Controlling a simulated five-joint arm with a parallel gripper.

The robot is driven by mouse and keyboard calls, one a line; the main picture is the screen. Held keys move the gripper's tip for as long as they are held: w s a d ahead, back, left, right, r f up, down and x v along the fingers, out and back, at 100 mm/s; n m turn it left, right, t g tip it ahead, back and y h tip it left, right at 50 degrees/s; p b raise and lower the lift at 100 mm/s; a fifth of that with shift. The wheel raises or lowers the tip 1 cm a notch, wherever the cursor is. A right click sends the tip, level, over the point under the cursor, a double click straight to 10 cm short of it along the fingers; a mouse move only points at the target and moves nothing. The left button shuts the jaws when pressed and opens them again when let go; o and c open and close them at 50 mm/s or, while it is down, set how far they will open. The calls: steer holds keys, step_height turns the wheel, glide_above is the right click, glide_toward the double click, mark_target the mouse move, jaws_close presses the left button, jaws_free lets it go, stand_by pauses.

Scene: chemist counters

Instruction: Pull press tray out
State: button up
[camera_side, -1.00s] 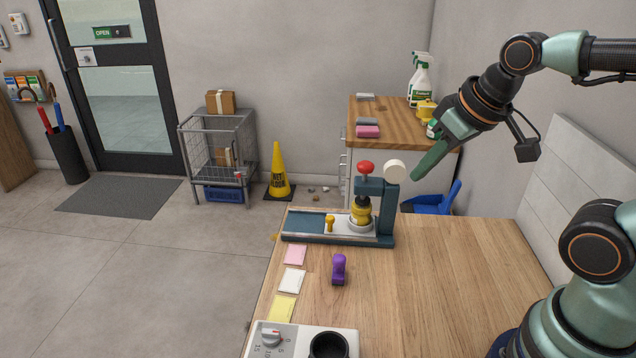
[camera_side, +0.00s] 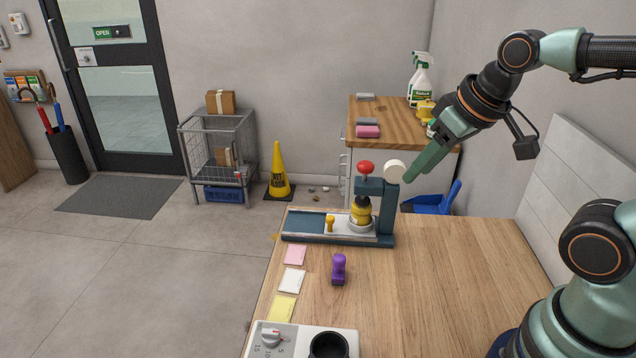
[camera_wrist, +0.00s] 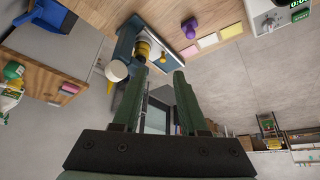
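The dark teal press (camera_side: 389,210) stands on the wooden counter, with a red knob (camera_side: 366,167) on top and a white round wheel (camera_side: 394,171) on its side. Its pale tray (camera_side: 344,231) lies in the teal base and has a small yellow handle (camera_side: 330,222) standing up. A yellow-and-black cylinder (camera_side: 361,210) sits under the press head. My gripper (camera_side: 408,179) is in the air just right of the white wheel. In the wrist view, the two green fingers of my gripper (camera_wrist: 160,74) are apart with nothing between them. The press (camera_wrist: 127,42) is beyond them.
A purple-handled stamp (camera_side: 339,268) stands in front of the press. Pink (camera_side: 295,255), white (camera_side: 292,280) and yellow (camera_side: 282,308) pads lie along the left edge. A white device (camera_side: 300,340) is at the front. The counter's right side is clear.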

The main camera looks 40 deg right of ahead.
steer(key=shift+o, duration=0.3)
steer(key=shift+w+r, duration=0.15)
steer(key=shift+w, duration=0.25)
steer(key=g, duration=0.6)
glide_above(330, 217)
step_height(330, 217, down, 9)
step_height(330, 217, down, 12)
steer(key=shift+d+r, duration=0.1)
steer(key=shift+r, duration=0.1)
jaws_close()
stand_by(0.4)
